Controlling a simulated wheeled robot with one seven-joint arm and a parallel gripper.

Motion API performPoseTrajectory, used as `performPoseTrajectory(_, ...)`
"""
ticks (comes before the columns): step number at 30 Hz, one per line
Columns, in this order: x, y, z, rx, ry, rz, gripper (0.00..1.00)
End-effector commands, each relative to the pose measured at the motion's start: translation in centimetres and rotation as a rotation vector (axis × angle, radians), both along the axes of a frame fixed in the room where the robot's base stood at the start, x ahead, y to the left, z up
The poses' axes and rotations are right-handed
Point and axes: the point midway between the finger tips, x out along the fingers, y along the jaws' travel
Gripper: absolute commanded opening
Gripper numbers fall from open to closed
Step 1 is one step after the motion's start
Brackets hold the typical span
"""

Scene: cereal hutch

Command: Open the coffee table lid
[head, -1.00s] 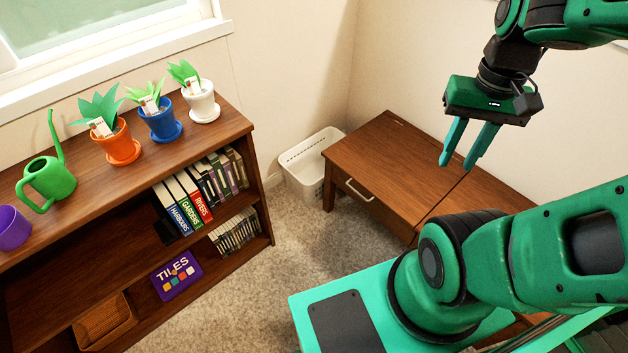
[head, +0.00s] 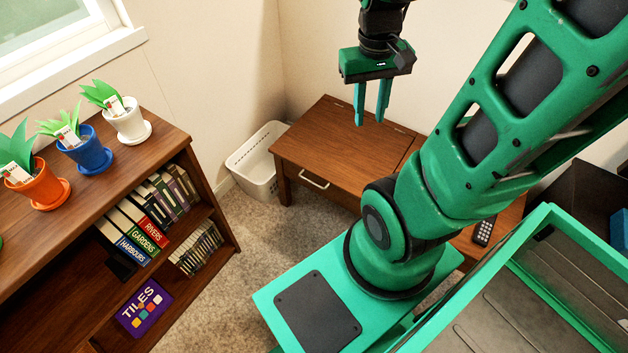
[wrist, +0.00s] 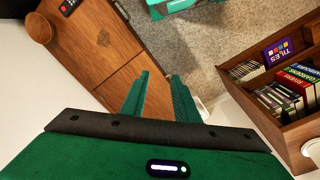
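The coffee table (head: 287,188) is brown wood and stands against the wall at the picture's centre in the head view. Its lid (head: 335,140) lies flat and closed on the left part of the top, with hinge marks near the wall and a seam at its right. A pale handle (head: 314,181) is on the front face below it. In the wrist view the tabletop (wrist: 92,48) runs diagonally at upper left. My gripper (head: 370,122) points down above the lid's far part, open and empty, its fingers apart. My arm hides part of the table's right side.
A white basket (head: 256,165) stands left of the table. A brown bookshelf (head: 190,148) with books and potted plants is at left. A remote (head: 484,232) lies on the table's right part. Carpet (head: 250,235) is clear between shelf and table.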

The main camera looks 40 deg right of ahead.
Motion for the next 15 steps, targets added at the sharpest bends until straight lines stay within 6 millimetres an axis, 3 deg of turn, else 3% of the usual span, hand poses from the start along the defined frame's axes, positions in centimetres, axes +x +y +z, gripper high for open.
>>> performPoseTrajectory(6,5.9,-1.5,-4.7,-0.058,0.025,0.137,0.28)
performPoseTrajectory(15,12.8,-2.3,-13.1,-0.111,0.04,0.339,0.28)
